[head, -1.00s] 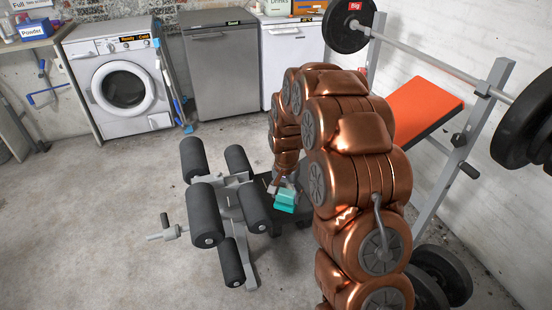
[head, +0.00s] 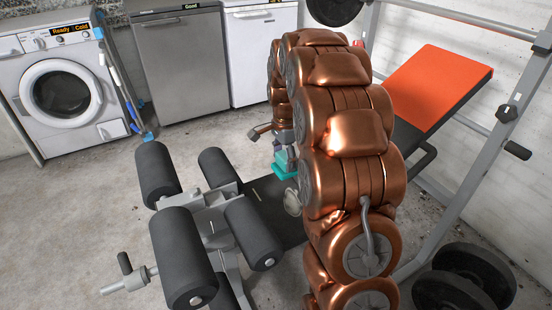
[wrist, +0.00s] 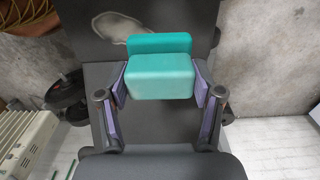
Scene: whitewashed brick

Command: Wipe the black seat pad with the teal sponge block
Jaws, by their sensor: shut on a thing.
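The black seat pad (head: 270,220) lies behind the grey bench's foam rollers, partly hidden by my copper arm. My gripper (head: 278,140) is over the pad's far part, shut on the teal sponge block (head: 284,166). In the wrist view, the purple-lined fingers of my gripper (wrist: 160,88) hold the sponge block (wrist: 160,76) by its two sides. The pale smear (wrist: 118,27) lies on the seat pad (wrist: 90,45) just beyond it. I cannot tell whether the sponge touches the pad.
Foam rollers (head: 183,255) stand at the pad's near left. An orange-topped backrest (head: 430,85) and the rack post (head: 480,140) are at the right, with weight plates (head: 465,280) below. A washing machine (head: 65,90) stands at the back left. The left floor is clear.

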